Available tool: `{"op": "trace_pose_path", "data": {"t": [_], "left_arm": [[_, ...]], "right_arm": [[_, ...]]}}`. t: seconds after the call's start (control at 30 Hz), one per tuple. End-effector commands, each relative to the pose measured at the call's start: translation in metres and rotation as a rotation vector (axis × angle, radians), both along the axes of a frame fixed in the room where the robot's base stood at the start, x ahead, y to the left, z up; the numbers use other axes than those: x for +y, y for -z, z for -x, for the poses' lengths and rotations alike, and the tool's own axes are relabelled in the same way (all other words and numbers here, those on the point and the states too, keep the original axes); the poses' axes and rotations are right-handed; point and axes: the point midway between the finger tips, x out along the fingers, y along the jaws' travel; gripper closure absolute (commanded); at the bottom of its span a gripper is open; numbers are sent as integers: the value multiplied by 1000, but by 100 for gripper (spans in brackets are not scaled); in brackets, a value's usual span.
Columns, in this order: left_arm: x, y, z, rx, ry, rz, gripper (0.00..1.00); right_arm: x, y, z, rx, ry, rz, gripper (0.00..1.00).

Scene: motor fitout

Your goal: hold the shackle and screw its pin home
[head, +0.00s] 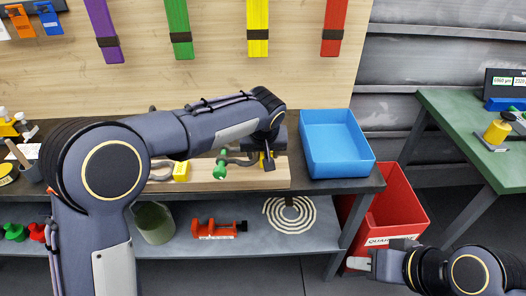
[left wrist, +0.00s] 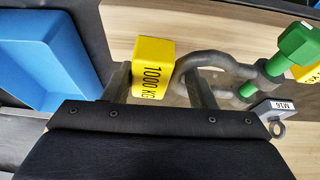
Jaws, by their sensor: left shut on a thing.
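The grey shackle (left wrist: 218,60) lies over the wooden board in the left wrist view, its bow towards my left gripper. A yellow block marked 1000 KG (left wrist: 150,68) sits at the bow. My left gripper (left wrist: 162,86) is shut on the shackle, with the block and bow between its fingers; the exact contact is hard to see. The green pin (left wrist: 297,42) has its thick head up and right, with another green part by the lower shackle eye. In the head view the pin (head: 221,169) shows left of my left gripper (head: 267,162). My right gripper (head: 372,262) is low right, away from the shackle; its jaw gap is unclear.
A blue tray (head: 368,160) stands right of the wooden board (head: 215,186) on the bench. Another yellow block (head: 181,171) lies left. A grey M16 tag with a ring (left wrist: 272,108) is near the shackle. A red bin (head: 413,200) stands near my right gripper.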

Motion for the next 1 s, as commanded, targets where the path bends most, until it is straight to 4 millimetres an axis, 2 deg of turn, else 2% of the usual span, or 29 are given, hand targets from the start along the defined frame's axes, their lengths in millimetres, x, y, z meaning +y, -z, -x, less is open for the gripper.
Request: {"op": "trace_pose_path", "data": {"t": [1.0], "left_arm": [[0, 29, 0, -3, 0, 1, 85]], "right_arm": [[0, 24, 0, 0, 0, 0, 64]]}}
